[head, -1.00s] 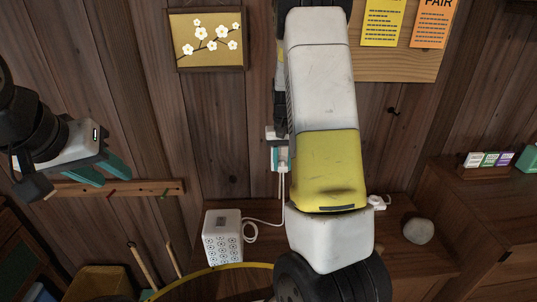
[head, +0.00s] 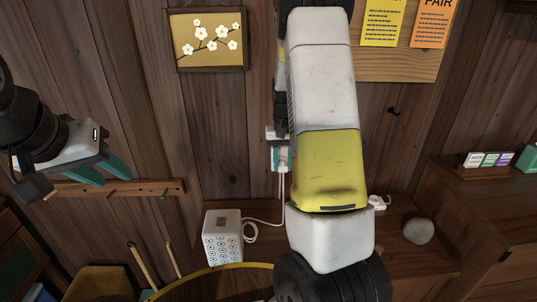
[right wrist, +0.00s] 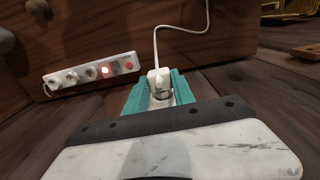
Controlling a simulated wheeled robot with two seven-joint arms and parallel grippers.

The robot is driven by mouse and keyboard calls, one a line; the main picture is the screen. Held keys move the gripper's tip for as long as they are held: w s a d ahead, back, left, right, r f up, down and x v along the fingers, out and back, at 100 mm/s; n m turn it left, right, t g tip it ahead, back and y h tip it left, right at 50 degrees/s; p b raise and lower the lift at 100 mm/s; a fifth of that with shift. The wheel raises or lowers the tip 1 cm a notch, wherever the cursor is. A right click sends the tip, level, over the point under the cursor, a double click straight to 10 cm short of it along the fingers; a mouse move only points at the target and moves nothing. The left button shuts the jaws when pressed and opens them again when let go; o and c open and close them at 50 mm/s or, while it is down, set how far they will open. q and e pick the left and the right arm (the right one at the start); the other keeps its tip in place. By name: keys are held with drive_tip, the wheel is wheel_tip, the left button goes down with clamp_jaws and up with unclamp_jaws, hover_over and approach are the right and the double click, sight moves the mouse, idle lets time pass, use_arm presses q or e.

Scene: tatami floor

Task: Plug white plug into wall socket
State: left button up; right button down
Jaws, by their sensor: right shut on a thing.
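My right gripper (head: 280,158) is in front of the plank wall, partly hidden by its own arm. In the right wrist view, its teal fingers (right wrist: 158,90) are shut on the white plug (right wrist: 159,80). A white cord (head: 282,187) hangs from it in the head view. I cannot make out a wall socket for certain; the arm covers part of the wall. Whether the plug touches the wall cannot be told. My left gripper (head: 93,172) is open and empty at the left, near a wooden peg rail.
A white strip with round outlets and a red light (right wrist: 91,74) shows in the right wrist view. The peg rail (head: 140,188) is on the wall.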

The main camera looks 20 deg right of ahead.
drive_tip(key=shift+w+d, duration=0.15)
drive_tip(key=shift+w, duration=0.35)
drive_tip(key=c, duration=1)
unclamp_jaws()
drive_tip(key=shift+o, duration=0.2)
drive_tip(key=shift+r, duration=0.15)
wheel_tip(320, 180, up, 8)
drive_tip(key=shift+f, duration=0.25)
drive_tip(key=shift+r, duration=0.1)
drive_tip(key=s+a+r+n+t+y, duration=0.1)
drive_tip(key=s+a+r+t+y, duration=0.15)
drive_tip(key=s+a+r, duration=0.65)
drive_tip(key=s+a+r+n+t, duration=0.1)
drive_tip(key=s+a+r+t, duration=0.1)
drive_tip(key=s, duration=0.5)
drive_tip(key=s+a+r+n+t, duration=0.1)
drive_tip(key=s+a+r, duration=0.1)
drive_tip(key=s, duration=0.6)
drive_tip(key=shift+r+t, duration=0.35)
drive_tip(key=shift+r, duration=0.25)
